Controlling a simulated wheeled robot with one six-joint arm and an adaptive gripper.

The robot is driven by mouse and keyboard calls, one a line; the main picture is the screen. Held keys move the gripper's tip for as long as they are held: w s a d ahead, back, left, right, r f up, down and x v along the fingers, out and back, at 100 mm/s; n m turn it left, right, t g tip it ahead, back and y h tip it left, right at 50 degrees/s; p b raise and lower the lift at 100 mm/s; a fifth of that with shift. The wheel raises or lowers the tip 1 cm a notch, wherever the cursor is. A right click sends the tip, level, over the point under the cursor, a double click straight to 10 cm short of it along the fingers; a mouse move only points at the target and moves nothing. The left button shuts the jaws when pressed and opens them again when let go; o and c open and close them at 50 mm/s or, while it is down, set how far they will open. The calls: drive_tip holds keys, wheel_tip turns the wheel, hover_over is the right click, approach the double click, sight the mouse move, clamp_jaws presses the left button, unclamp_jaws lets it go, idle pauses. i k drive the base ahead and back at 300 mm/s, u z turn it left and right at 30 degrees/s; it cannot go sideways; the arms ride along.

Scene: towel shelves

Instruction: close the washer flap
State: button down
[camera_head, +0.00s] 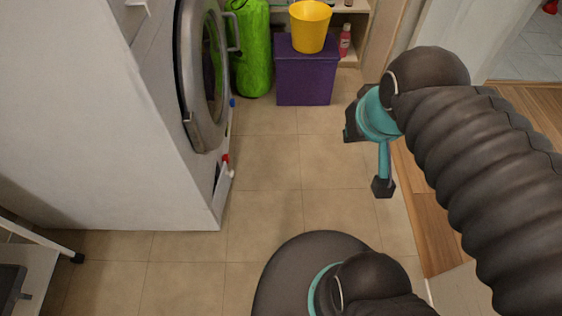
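The white washer (100,120) stands at the left, with its front facing right and seen at a steep angle. Its round grey door (207,135) has dark glass and a handle on its right side. Low on the washer front, a narrow white panel (224,180) with a red piece above it sticks out a little; I cannot tell whether it is a flap standing open. My gripper (383,160) is right of the washer, in the air well apart from it. One teal finger with a dark tip points down; the other finger is not clear. Nothing shows held in it.
A purple box (305,82) with a yellow bucket (310,28) on it stands at the back, beside a bright green bag (251,50). A pink bottle (345,40) is next to the bucket. The tiled floor (265,165) right of the washer is clear.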

sight(221, 191)
drive_tip(key=z, duration=0.45)
drive_tip(key=k, duration=0.5)
drive_tip(key=u, duration=1.5)
drive_tip(key=i, duration=0.5)
drive_tip(key=z, duration=0.05)
